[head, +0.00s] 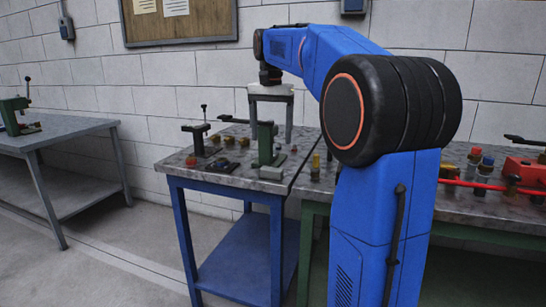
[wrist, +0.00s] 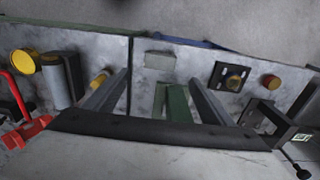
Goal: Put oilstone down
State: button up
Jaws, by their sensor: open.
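A small light-grey block, which looks like the oilstone (head: 271,173), lies flat near the front edge of the blue-framed table (head: 190,173). In the wrist view the oilstone (wrist: 160,60) lies beyond my fingertips, near the table edge. My gripper (head: 270,138) is above the table, pointing down, with its two grey fingers spread. In the wrist view my gripper (wrist: 160,80) has nothing held between its fingers. A green upright tool (head: 266,145) stands behind the oilstone and shows between the fingers in the wrist view (wrist: 178,103); I cannot tell whether they touch it.
A dark clamp-like tool (head: 200,139), a red knob (head: 191,160) and small fittings stand left on the table. A green-framed bench (head: 455,205) adjoins on the right, with red tools (head: 522,170). Another grey table (head: 60,130) stands far left.

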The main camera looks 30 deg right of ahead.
jog(key=s+a+f+n+t, duration=0.1)
jog(key=s+a+f+n, duration=0.1)
jog(key=s+a+f, duration=0.4)
jog(key=s+a+f+n+t, duration=0.1)
jog(key=s+a+f+n, duration=0.2)
jog(key=s, duration=0.5)
jog(key=s+a+f+n+t, duration=0.1)
jog(key=s+a+f+n, duration=0.1)
jog(key=s+f, duration=0.6)
jog(key=s+a+f+n+t, duration=0.1)
jog(key=s+a+f+n, duration=0.2)
jog(key=s+f, duration=0.5)
jog(key=shift+a+f+t, duration=0.25)
jog(key=shift+a+t, duration=0.05)
jog(key=shift+a, duration=0.5)
jog(key=shift+o, duration=0.3)
notch_tip(320, 180, up, 32)
jog(key=m+g, duration=0.5)
jog(key=m, duration=0.5)
send_over(271, 169)
notch_tip(271, 169, down, 18)
jog(key=shift+d+r, duration=0.1)
jog(key=shift+r, duration=0.15)
